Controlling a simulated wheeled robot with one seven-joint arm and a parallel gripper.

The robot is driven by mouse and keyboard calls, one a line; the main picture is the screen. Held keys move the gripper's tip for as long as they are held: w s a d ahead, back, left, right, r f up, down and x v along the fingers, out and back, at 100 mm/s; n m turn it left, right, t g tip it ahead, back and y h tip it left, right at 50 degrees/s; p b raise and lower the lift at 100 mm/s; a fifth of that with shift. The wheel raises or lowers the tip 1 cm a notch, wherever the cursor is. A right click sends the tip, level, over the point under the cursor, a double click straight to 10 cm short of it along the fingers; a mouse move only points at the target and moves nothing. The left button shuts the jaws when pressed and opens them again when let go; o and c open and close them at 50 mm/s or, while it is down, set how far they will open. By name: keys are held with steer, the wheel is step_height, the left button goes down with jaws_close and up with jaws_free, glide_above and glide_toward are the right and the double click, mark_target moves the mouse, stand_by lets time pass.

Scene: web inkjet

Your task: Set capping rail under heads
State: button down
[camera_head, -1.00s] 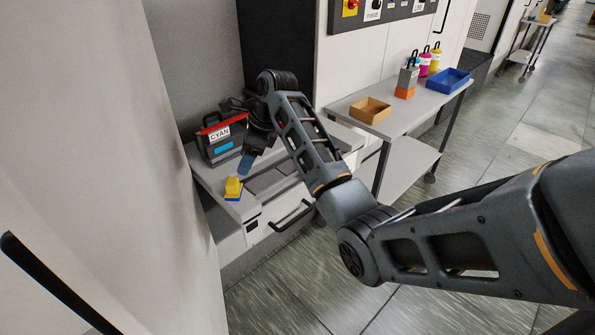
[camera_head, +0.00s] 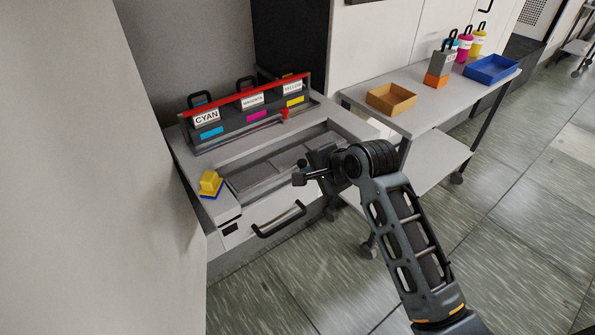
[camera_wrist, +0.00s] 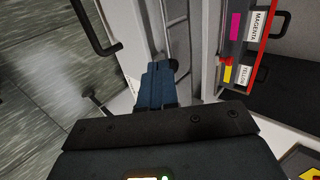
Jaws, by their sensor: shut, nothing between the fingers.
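Three print heads, labelled CYAN (camera_head: 207,121), MAGENTA (camera_head: 252,103) and YELLOW (camera_head: 293,90), stand in a row under a red-topped bar. A long grey recessed tray (camera_head: 258,176) with several sections lies in front of them; I take it to be the capping rail. My gripper is near the tray's right end in the head view, its fingertips hidden there. In the wrist view its blue fingers (camera_wrist: 158,74) are shut and empty, close to a dark rounded piece (camera_wrist: 172,64); contact cannot be told. The magenta (camera_wrist: 238,28) and yellow (camera_wrist: 236,74) heads show at right.
A black drawer handle (camera_head: 278,219) juts from the bench front. A yellow block on a blue base (camera_head: 210,184) sits at the bench's left. A side table (camera_head: 427,113) holds an orange-brown tray (camera_head: 391,98), a blue tray (camera_head: 492,69), a grey-and-orange block (camera_head: 440,68) and bottles.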

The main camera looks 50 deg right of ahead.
mark_target(285, 175)
stand_by(0.3)
steer(key=x, duration=1)
steer(key=shift+w, duration=0.1)
steer(key=w+d, duration=0.1)
steer(key=w, duration=0.2)
steer(key=w+d+b, duration=0.1)
steer(key=w, duration=0.2)
steer(key=w+d, duration=0.1)
steer(key=w, duration=0.3)
